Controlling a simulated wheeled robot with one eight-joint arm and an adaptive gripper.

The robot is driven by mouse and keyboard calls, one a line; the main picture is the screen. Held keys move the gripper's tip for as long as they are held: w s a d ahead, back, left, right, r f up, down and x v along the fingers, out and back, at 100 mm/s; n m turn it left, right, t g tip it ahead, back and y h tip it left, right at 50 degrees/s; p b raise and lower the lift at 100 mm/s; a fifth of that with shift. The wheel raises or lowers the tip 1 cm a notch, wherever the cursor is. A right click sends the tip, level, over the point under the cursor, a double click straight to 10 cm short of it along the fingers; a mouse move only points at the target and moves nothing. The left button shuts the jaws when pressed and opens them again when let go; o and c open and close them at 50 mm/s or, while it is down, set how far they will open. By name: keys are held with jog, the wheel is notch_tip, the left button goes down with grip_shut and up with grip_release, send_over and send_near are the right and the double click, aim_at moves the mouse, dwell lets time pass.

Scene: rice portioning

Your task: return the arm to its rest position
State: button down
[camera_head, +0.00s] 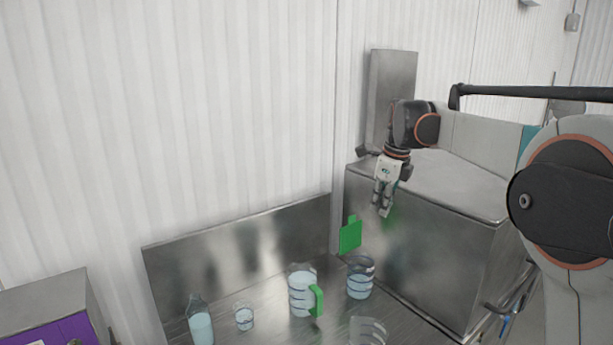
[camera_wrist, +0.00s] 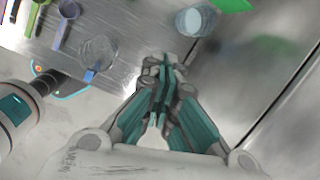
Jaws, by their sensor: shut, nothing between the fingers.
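My gripper (camera_head: 384,208) hangs at the end of my arm in the head view, fingers pointing down. It is in front of the steel cabinet and above the steel counter, touching nothing that I can see. In the wrist view the fingers of my gripper (camera_wrist: 168,62) are together with nothing between them. My arm reaches in from the right side of the head view.
On the steel counter (camera_head: 262,300) stand a clear pitcher with a green handle (camera_head: 301,292), a clear container (camera_head: 360,280), a small cup (camera_head: 244,318) and a bottle (camera_head: 200,325). A steel cabinet (camera_head: 450,250) stands right.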

jog(key=s+f+n+t+b, duration=0.1)
jog(key=s+f+n+b, duration=0.25)
jog(key=s+n, duration=0.45)
jog(key=s+f+n+t+b, duration=0.1)
jog(key=s+f+n+b, duration=0.3)
jog(key=s, duration=0.8)
jog(key=s+f+n+t+b, duration=0.1)
jog(key=s+f+n+b, duration=0.1)
jog(key=s+f+n, duration=0.6)
jog(key=s+f+n+t+h+b, duration=0.1)
jog(key=s+f+n+b, duration=0.2)
jog(key=s, duration=0.8)
notch_tip(320, 180, down, 4)
jog(key=shift+d+f+n+t, duration=0.2)
jog(key=shift+d+n+t, duration=0.15)
jog(key=shift+n, duration=0.75)
